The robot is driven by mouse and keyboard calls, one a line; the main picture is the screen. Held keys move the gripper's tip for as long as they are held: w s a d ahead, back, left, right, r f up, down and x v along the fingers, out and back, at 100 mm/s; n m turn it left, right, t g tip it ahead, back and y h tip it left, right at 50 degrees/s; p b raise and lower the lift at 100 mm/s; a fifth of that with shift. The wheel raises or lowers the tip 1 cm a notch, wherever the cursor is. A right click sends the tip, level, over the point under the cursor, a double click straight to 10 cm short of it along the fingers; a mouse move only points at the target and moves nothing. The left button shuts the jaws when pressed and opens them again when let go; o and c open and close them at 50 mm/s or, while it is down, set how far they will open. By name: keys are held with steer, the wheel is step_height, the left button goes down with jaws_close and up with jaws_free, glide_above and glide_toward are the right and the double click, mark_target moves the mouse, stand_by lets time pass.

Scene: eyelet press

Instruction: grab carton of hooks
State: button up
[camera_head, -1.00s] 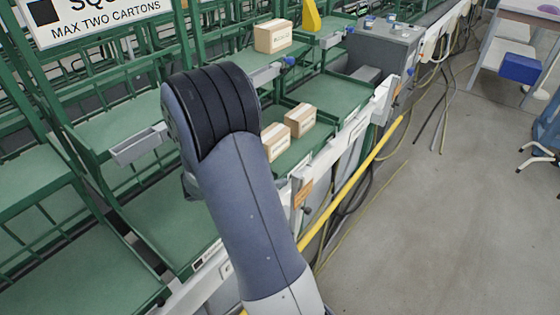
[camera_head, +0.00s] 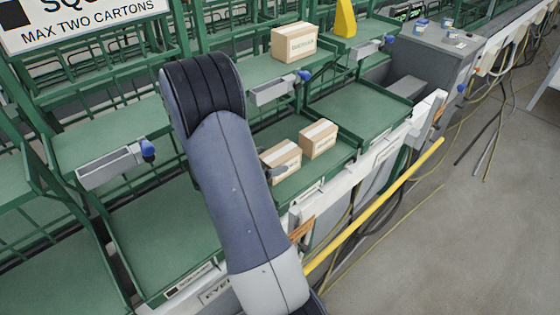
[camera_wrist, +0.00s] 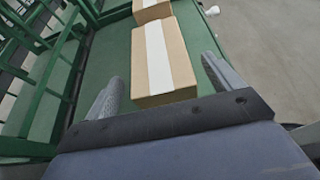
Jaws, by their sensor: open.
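Two small brown cartons with pale tape stand on a lower green tray (camera_head: 333,165). The nearer carton (camera_head: 281,160) is partly hidden behind my arm in the head view; the farther carton (camera_head: 318,139) is in full view. A third carton (camera_head: 296,42) stands on the upper shelf. I cannot read which one holds hooks. In the wrist view the nearer carton (camera_wrist: 163,62) lies ahead, between the lines of the two fingers of my gripper (camera_wrist: 165,90). My gripper is open and empty, with one finger at each side of the carton's near end.
The second carton (camera_wrist: 152,10) stands just beyond the first in the wrist view. Green rack bars (camera_wrist: 50,90) run along the left. A yellow rail (camera_head: 375,205) runs along the rack front. The tray to the right (camera_head: 360,108) is empty.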

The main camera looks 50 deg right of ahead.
mark_target(287, 153)
steer(key=shift+x, duration=1.5)
steer(key=shift+c, duration=0.2)
jaws_close()
steer(key=shift+r, duration=0.15)
